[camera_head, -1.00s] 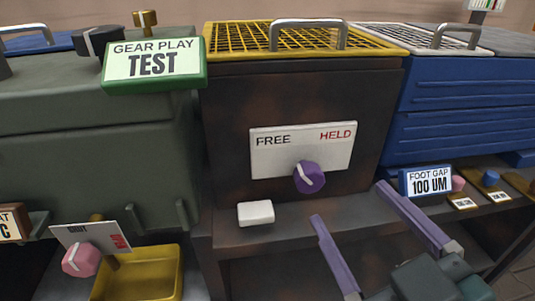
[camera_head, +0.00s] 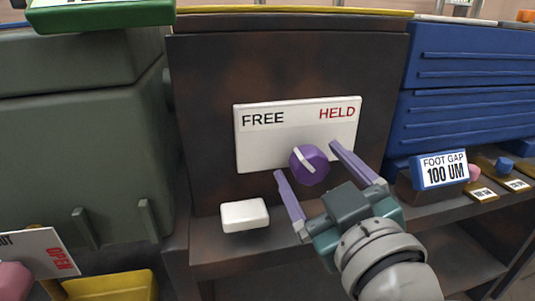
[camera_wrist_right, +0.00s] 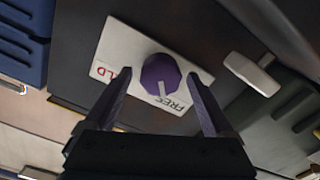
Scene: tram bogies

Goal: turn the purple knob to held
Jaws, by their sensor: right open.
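The purple knob (camera_head: 310,166) sits on a white plate (camera_head: 262,147) on the dark box front. The plate reads FREE at left and HELD in red at right. The knob's white mark points up and left, toward FREE. In the right wrist view the knob (camera_wrist_right: 160,75) has its mark toward FREE too. My right gripper (camera_head: 306,160) is open, with one purple finger on each side of the knob in the picture. In the right wrist view the fingertips flank the knob; I cannot tell whether they touch it. My left gripper is not in view.
A white block (camera_head: 245,216) sits on the ledge below the plate, left of my gripper. A blue FOOT GAP sign (camera_head: 440,172) stands at right. A yellow bin (camera_head: 110,287) and an OPEN plate (camera_head: 38,251) are at lower left.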

